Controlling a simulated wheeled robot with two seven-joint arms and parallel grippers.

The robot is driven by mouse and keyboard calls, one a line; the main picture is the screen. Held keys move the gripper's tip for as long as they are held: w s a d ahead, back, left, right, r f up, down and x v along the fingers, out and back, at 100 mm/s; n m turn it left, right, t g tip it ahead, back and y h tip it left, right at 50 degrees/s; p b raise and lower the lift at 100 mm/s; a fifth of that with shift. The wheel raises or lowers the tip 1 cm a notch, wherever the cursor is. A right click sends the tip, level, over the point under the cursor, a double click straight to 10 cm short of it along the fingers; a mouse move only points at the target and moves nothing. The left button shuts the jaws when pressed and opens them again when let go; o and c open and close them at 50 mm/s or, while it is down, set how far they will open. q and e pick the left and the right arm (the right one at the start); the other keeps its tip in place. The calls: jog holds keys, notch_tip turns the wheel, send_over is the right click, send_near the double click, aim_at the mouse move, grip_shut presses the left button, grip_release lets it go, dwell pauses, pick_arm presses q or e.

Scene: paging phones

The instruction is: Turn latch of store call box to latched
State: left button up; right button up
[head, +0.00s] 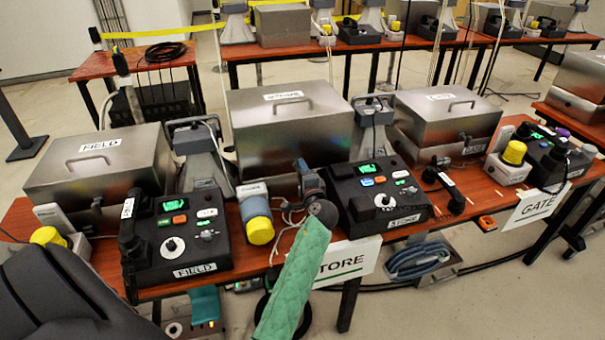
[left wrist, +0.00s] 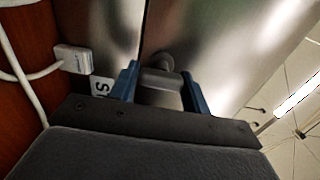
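The store call box (head: 290,125) is a brushed-metal box with a lidded top and a label, at the middle of the front table. My left gripper (head: 308,180) is at its front face, near the lower right. In the left wrist view, the grey latch (left wrist: 162,78) stands on the metal front (left wrist: 210,40) beside a straight seam. The gripper hides the latch in the head view. My right gripper is not in view.
The STORE phone (head: 375,195) stands right of the gripper. The FIELD box (head: 100,165) and GATE box (head: 445,115) flank the store box.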

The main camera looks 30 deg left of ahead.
pick_arm(q)
jog(key=o, duration=0.3)
jog(key=shift+o, duration=0.2)
jog(key=b+v, duration=0.1)
jog(key=v, duration=0.6)
jog(key=shift+s+d+b, duration=0.25)
jog(key=shift+s+b, duration=0.05)
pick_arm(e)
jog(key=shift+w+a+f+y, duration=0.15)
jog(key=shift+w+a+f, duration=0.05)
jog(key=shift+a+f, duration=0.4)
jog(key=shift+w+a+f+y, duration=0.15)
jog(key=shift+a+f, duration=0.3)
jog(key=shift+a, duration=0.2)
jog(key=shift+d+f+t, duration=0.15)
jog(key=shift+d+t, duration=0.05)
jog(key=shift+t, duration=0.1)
